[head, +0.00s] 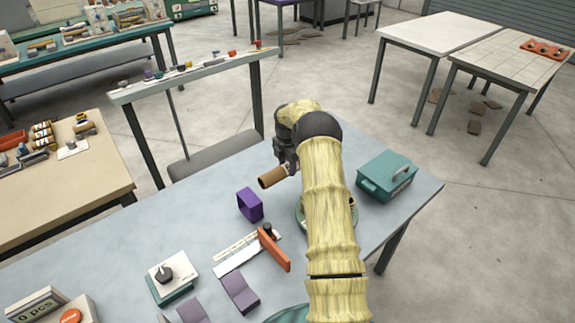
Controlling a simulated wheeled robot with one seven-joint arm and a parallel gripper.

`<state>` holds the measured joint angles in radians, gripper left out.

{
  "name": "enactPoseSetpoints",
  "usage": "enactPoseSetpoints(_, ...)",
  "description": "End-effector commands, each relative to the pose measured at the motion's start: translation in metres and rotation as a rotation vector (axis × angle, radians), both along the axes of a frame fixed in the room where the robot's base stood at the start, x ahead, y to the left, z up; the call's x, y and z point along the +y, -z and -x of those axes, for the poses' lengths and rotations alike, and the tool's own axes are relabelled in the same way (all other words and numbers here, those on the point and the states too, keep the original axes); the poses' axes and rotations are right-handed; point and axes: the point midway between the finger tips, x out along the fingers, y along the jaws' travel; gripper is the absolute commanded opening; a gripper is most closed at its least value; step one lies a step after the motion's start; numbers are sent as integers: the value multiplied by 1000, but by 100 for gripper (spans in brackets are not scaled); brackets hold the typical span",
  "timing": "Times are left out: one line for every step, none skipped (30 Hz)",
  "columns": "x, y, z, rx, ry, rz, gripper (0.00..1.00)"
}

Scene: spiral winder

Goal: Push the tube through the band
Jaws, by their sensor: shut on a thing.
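My gripper (289,166) hangs at the end of my yellow-sleeved arm above the grey-blue table. It is shut on a brown tube (272,178), which points out to the left and slightly down toward the viewer. The tube's far end is hidden by the gripper. A purple square hollow piece (250,205), which looks like the band, stands on the table below and left of the tube. Its open side faces the lower right. The tube appears above and apart from it, though the exact height gap cannot be told from this one view.
On the table (207,205) are an orange bar (274,250) across a white ruler-like strip (238,258), a dial box (172,275) and purple blocks (240,292). A teal box (386,177) sits right of my arm. A round green item is partly hidden behind my arm.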

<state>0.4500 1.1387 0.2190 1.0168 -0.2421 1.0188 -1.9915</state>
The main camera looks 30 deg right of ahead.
Motion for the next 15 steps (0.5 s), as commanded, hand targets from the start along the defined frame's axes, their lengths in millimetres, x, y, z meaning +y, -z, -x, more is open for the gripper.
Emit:
enactPoseSetpoints(0, 4, 0, 0, 0, 0, 21)
enactPoseSetpoints(0, 5, 0, 0, 0, 0, 21)
enactPoseSetpoints(-1, 6, 0, 0, 1, 0, 21)
enactPoseSetpoints(-1, 7, 0, 0, 1, 0, 21)
enactPoseSetpoints(-1, 9, 0, 0, 2, 0, 21)
enactPoseSetpoints(-1, 10, 0, 0, 2, 0, 21)
enactPoseSetpoints(-1, 11, 0, 0, 2, 0, 21)
enactPoseSetpoints(-1, 13, 0, -1, 2, 0, 21)
enactPoseSetpoints(-1, 14, 0, -1, 2, 0, 21)
enactPoseSetpoints(-2, 15, 0, -1, 2, 0, 21)
enactPoseSetpoints(-2, 17, 0, -1, 3, 0, 21)
enactPoseSetpoints(-2, 18, 1, -1, 3, 0, 21)
enactPoseSetpoints(-2, 20, 0, -1, 3, 0, 21)
enactPoseSetpoints(-2, 21, 0, -1, 3, 0, 21)
enactPoseSetpoints(-2, 22, 1, -1, 3, 0, 21)
